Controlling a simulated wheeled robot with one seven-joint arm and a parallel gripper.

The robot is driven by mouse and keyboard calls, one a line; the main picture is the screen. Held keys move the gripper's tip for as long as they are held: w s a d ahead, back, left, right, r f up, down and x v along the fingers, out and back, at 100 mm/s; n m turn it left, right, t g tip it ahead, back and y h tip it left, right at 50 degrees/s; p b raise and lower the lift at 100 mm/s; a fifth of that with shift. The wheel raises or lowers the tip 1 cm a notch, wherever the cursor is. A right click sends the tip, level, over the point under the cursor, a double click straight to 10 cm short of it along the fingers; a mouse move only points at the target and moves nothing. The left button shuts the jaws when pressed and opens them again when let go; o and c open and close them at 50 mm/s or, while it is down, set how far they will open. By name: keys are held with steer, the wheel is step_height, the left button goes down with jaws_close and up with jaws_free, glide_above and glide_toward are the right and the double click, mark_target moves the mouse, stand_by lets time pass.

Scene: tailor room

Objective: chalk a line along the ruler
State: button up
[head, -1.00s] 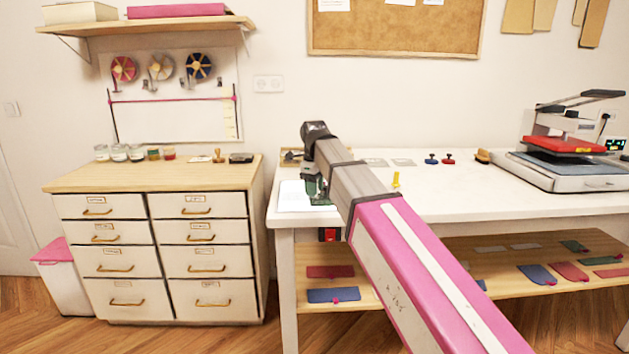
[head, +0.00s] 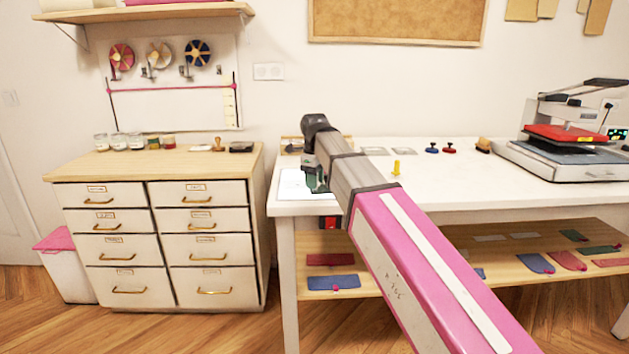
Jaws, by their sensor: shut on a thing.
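My gripper (head: 317,181) hangs at the end of my arm over the front left of the white table, right by a white sheet (head: 291,184). Only a small dark green part of it shows; its fingertips are mostly hidden by my arm. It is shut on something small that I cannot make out. I cannot pick out the ruler, the chalk or any chalk line; the right part of the sheet is covered by my arm and gripper.
The white table (head: 455,190) has a yellow upright piece (head: 397,168), blue (head: 432,148) and red (head: 449,148) knobs, and a heat press (head: 570,150) at right. A drawer cabinet (head: 155,235) stands left. The table's front middle is clear.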

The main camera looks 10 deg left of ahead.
mark_target(325, 190)
steer(key=shift+f, duration=0.4)
stand_by(0.3)
steer(key=shift+d, duration=0.15)
steer(key=shift+w+d, duration=0.2)
steer(key=shift+d, duration=0.4)
steer(key=shift+d, duration=0.1)
steer(key=shift+w+d, duration=0.2)
steer(key=shift+d, duration=0.4)
steer(key=shift+d, duration=0.2)
steer(key=shift+w+d, duration=0.2)
steer(key=shift+d, duration=0.35)
steer(key=shift+d, duration=0.1)
steer(key=shift+w+d, duration=0.25)
steer(key=shift+d, duration=0.35)
